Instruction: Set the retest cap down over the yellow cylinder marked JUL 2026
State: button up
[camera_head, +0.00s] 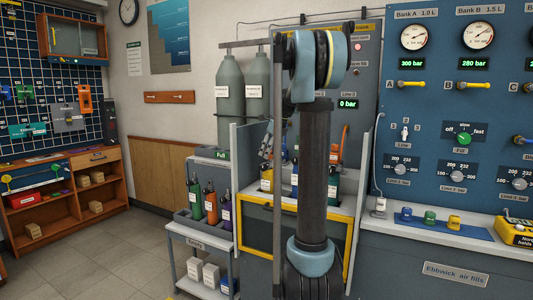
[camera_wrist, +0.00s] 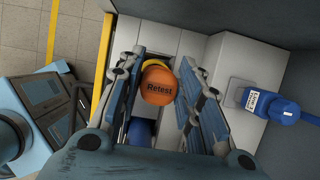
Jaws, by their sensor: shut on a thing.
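The orange retest cap (camera_wrist: 158,87), lettered "Retest", sits between the two fingers of my gripper (camera_wrist: 162,70) in the wrist view. My gripper is shut on it. A yellow rim (camera_wrist: 151,64) shows just past the cap, mostly hidden by it; whether they touch I cannot tell. My arm hides most of the bay and the cap there.
A lower rack (camera_head: 205,215) at left holds green, orange and purple cylinders.

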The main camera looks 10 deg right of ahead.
jog(key=shift+f, duration=0.35)
jog(key=o, duration=1.1)
jog(key=v, duration=1.2)
jog(key=s+a+f+n+h, duration=0.1)
jog(key=s+f+n, duration=0.35)
jog(key=s, duration=0.35)
jog(key=s+a+f+n, duration=0.2)
jog(key=s+f+n, duration=0.25)
jog(key=s, duration=0.35)
jog(key=s+a+f+n+h, duration=0.1)
jog(key=s+f+n, duration=0.35)
jog(key=s, duration=0.35)
jog(key=s+f+n, duration=0.4)
jog(key=s+f, duration=0.2)
jog(key=s+f+n+h, duration=0.1)
jog(key=s+f+n, duration=0.3)
jog(key=f, duration=0.3)
jog(key=s+f+n, duration=0.4)
jog(key=s+f, duration=0.2)
jog(key=s, duration=0.1)
jog(key=shift+s+d+f+h, duration=0.15)
jog(key=shift+s+f+h, duration=0.15)
jog(key=shift+s+f, duration=0.05)
